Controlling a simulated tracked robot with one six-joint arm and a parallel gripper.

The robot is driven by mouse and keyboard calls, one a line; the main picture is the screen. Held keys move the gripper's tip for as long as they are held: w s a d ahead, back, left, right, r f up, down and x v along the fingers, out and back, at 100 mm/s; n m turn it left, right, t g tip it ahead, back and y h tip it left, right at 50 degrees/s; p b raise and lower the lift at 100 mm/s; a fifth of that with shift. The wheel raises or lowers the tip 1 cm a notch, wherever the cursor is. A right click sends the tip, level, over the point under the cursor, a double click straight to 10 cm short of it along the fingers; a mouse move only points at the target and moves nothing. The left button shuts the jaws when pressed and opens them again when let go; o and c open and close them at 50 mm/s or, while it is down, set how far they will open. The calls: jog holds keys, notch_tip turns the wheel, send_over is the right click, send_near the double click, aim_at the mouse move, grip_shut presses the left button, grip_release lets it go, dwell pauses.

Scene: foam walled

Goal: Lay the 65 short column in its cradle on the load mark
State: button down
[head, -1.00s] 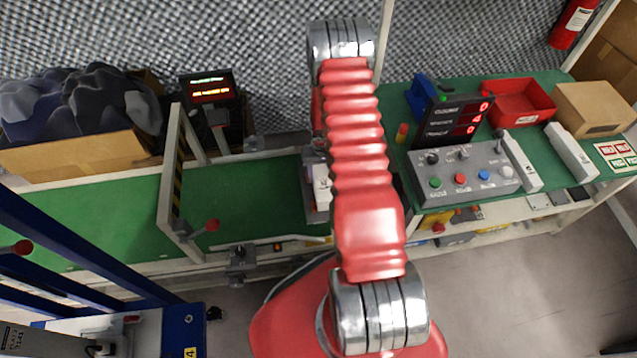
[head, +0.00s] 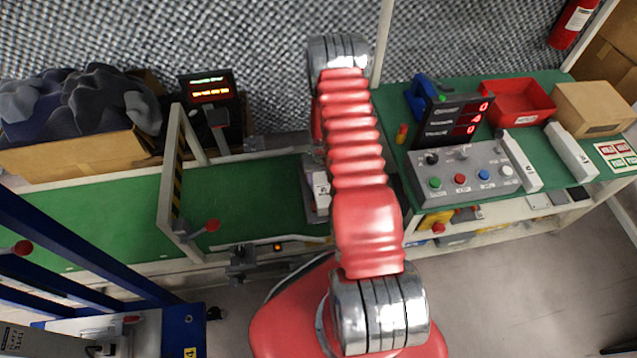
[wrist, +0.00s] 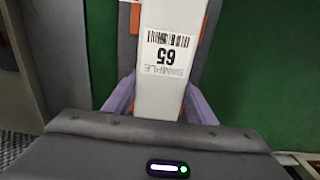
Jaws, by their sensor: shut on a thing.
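The 65 short column (wrist: 165,85) is a white block with a barcode label marked SAMPLE and 65, seen in the wrist view. My gripper (wrist: 160,105) is shut on it, with pale purple fingers on both sides. Grey cradle parts with orange patches (wrist: 135,18) show beside and beneath the column. Whether the column touches the cradle cannot be told. In the head view the column (head: 321,188) shows partly at the left edge of my arm, over a grey cradle (head: 307,172). My arm hides the gripper and the load mark there.
A green conveyor belt (head: 120,205) runs left, with a white frame (head: 172,165) and red-knobbed lever across it. A control box with coloured buttons (head: 465,178), a red display, a red bin (head: 518,101) and a cardboard box (head: 592,108) stand on the right bench.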

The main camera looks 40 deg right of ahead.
aim_at(321, 179)
jog(key=c, duration=0.8)
grip_release()
notch_tip(321, 179, up, 12)
dwell(0.7)
jog(key=shift+r, duration=0.1)
